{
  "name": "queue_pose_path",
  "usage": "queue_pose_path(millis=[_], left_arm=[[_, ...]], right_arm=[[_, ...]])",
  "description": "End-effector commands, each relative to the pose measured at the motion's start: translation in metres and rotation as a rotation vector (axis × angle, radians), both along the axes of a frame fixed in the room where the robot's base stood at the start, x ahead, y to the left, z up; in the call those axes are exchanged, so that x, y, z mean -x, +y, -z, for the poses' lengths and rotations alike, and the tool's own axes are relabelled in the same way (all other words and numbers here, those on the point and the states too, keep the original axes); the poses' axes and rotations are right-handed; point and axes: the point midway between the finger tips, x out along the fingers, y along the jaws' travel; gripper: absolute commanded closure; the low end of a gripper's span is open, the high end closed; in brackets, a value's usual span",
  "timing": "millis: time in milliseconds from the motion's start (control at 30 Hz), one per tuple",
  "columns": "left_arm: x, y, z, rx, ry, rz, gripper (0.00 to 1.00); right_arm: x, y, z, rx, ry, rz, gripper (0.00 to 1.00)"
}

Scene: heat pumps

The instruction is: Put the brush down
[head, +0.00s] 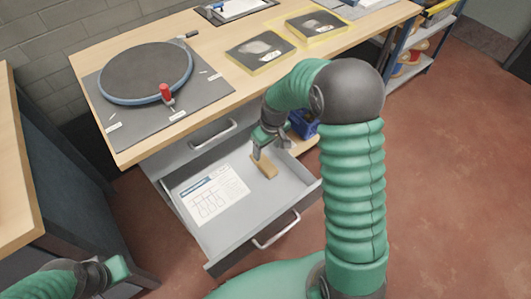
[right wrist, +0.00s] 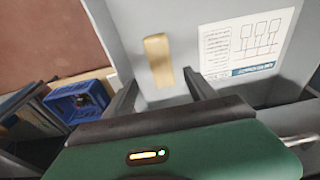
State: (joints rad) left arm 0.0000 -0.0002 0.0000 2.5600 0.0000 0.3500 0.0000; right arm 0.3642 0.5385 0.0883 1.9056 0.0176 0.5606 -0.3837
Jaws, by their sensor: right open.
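The brush, a tan wooden block (head: 264,168), lies in the open grey drawer (head: 240,232), beside a printed sheet. My right gripper (head: 270,146) is over the drawer, just above the brush. In the right wrist view the brush (right wrist: 158,60) shows beyond and between the two dark fingertips (right wrist: 160,88), which stand apart with a gap to it on both sides. The brush's bristles cannot be made out. My left arm's end (head: 115,270) is at the lower left, far from the drawer; its fingers are not clear.
The printed sheet (head: 218,195) lies flat in the drawer. A blue bin (head: 303,124) stands right of the drawer, and shows in the right wrist view (right wrist: 80,102). The workbench above holds a round turntable (head: 146,72) and yellow-edged trays (head: 260,52). The floor at right is clear.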

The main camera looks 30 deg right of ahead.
Motion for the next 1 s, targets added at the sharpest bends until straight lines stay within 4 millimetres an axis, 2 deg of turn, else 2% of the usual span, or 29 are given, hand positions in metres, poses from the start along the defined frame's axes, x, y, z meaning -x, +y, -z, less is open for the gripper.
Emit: queue_pose_path(millis=[33,133,200,267,300,400,500,533,833,933,1000], left_arm=[[0.0,0.0,-0.005,0.0,0.0,0.0,1.0],[0.0,0.0,-0.006,0.0,0.0,0.0,1.0],[0.0,0.0,-0.006,0.0,0.0,0.0,1.0],[0.0,0.0,-0.006,0.0,0.0,0.0,1.0],[0.0,0.0,-0.006,0.0,0.001,0.0,1.0],[0.0,0.0,-0.006,0.0,0.0,0.0,1.0],[0.0,0.0,-0.006,0.0,0.0,0.0,1.0],[0.0,0.0,-0.006,0.0,0.0,0.0,1.0],[0.0,0.0,-0.008,0.0,0.0,0.0,1.0],[0.0,0.0,-0.027,0.0,0.001,0.0,1.0],[0.0,0.0,-0.051,0.0,0.001,0.0,1.0]], right_arm=[[0.001,0.0,-0.01,0.0,-0.001,0.0,0.35],[0.004,0.002,-0.019,0.001,0.0,0.0,0.35],[0.015,0.017,-0.026,0.007,-0.006,0.001,0.35],[0.035,0.041,-0.035,0.015,-0.018,0.008,0.35],[0.053,0.059,-0.041,0.018,-0.029,0.015,0.35],[0.101,0.095,-0.048,0.014,-0.061,0.042,0.35],[0.134,0.113,-0.048,0.003,-0.081,0.066,0.35],[0.139,0.115,-0.048,0.0,-0.083,0.071,0.35],[0.143,0.117,-0.049,-0.002,-0.083,0.08,0.35],[0.143,0.117,-0.068,-0.002,-0.083,0.079,0.35],[0.144,0.117,-0.092,-0.002,-0.083,0.079,0.35]])
